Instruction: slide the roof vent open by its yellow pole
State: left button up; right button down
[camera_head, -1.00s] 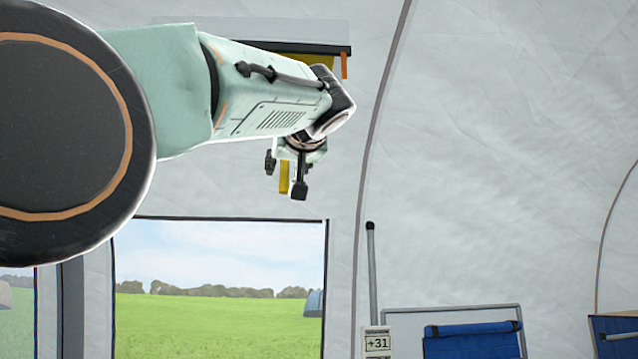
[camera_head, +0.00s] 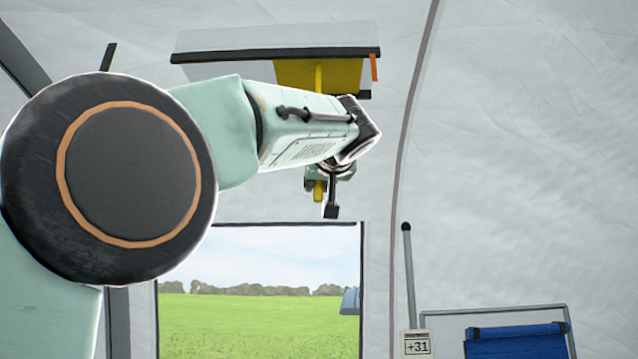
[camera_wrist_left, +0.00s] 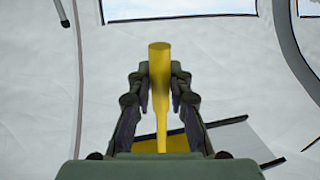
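The roof vent (camera_head: 225,55) is up on the tent roof, with a dark bar along its front and a yellow panel (camera_head: 345,75) at its right part. The yellow pole (camera_head: 318,75) hangs down from there; my left arm hides its middle, and its lower end shows below. In the left wrist view the pole (camera_wrist_left: 160,60) stands between the two fingers of my left gripper (camera_wrist_left: 160,88). Narrow gaps seem to show on both sides, so the fingers look around it, not clamped. In the head view the left gripper (camera_head: 320,195) is at the pole's lower part. My right gripper is not in view.
An orange tab (camera_head: 374,67) hangs at the vent's right end. A window (camera_head: 260,320) onto a field is below. A grey post (camera_head: 410,280) with a "+31" display (camera_head: 417,346) and a blue chair (camera_head: 515,335) stand lower right. The tent wall at right is bare.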

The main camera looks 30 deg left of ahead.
pick_arm(q)
jog(key=shift+a+f, duration=0.1)
jog(key=shift+a, duration=0.05)
grip_shut()
jog(key=shift+w+f, duration=0.1)
jog(key=shift+w, duration=0.1)
jog(key=shift+a, duration=0.1)
